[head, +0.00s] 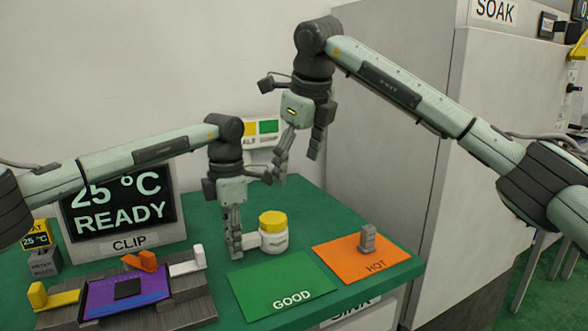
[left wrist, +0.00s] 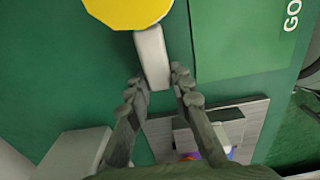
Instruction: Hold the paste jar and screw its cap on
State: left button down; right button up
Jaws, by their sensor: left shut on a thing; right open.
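The paste jar (head: 275,242) is white and stands upright on the green table, with a yellow cap (head: 272,220) on its top. I cannot tell how tightly the cap sits. A white handle (head: 250,240) sticks out from the jar's left side. My left gripper (head: 236,243) points down and is shut on this handle. The left wrist view shows the fingers (left wrist: 158,88) on both sides of the handle (left wrist: 152,58), with the yellow cap (left wrist: 127,8) beyond. My right gripper (head: 297,158) is open and empty, high above and behind the jar.
A green GOOD mat (head: 280,287) and an orange HOT mat (head: 340,258) with a grey block (head: 367,240) lie in front and to the right. A clip fixture (head: 190,290) and a READY display (head: 118,208) stand at left. A grey cabinet (head: 390,130) rises behind right.

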aim_at(273, 218)
jog(key=a+f, duration=0.1)
jog(key=f, duration=0.3)
jog(key=w+a+f+y, duration=0.1)
jog(key=a+f, duration=0.1)
jog(key=f, duration=0.1)
jog(key=a+f+g+y, duration=0.1)
jog(key=f, duration=0.3)
jog(key=shift+w+a+f+m, duration=0.2)
jog(key=shift+a+f+m, duration=0.05)
jog(key=shift+f+m, duration=0.1)
jog(key=c, duration=1.1)
jog(key=o, duration=1.2)
jog(key=shift+r, duration=0.1)
jog(key=shift+r, duration=1.45)
